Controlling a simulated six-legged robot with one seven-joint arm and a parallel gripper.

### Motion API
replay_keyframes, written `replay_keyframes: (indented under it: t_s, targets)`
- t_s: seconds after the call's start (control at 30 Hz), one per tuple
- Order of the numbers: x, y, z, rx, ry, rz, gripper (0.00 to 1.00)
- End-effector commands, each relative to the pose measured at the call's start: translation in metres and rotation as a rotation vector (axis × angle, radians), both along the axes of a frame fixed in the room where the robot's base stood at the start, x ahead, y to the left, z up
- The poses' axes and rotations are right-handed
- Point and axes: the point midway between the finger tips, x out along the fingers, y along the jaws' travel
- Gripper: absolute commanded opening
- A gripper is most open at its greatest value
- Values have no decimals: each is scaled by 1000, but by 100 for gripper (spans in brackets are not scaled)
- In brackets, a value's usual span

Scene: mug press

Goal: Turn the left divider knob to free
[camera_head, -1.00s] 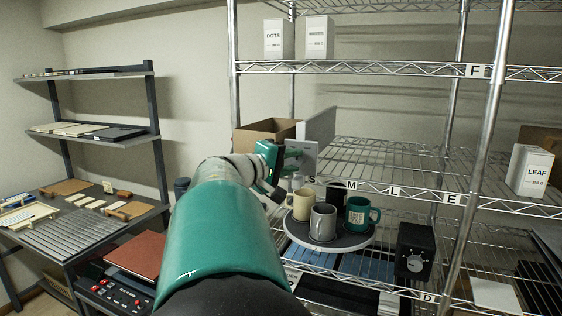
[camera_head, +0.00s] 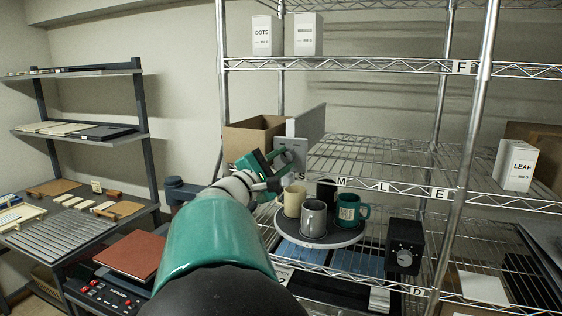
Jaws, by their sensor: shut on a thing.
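A grey upright divider panel (camera_head: 312,124) stands on the middle wire shelf, at the right side of a cardboard box. A smaller grey plate (camera_head: 293,150) is at its front edge. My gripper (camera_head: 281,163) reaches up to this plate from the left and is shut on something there. The left divider knob itself is hidden or too small to make out between the jaws. My teal arm covers the lower middle of the view.
The open cardboard box (camera_head: 252,134) is left of the divider. Below, a round tray (camera_head: 343,240) holds several mugs, with a dark dial box (camera_head: 404,246) to its right. The wire shelf (camera_head: 375,158) right of the divider is clear. A steel post (camera_head: 470,140) stands at right.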

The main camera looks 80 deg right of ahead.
Motion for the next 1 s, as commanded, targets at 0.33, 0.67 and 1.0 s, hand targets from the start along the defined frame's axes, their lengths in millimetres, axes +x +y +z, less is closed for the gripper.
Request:
replay_keyframes:
  t_s: [0.33, 0.67, 1.0]
  targets:
    - [0, 0, 0, 5, 40, 1, 6]
    - [0, 0, 0, 4, 39, 1, 44]
    - [1, 1, -1, 4, 38, 1, 50]
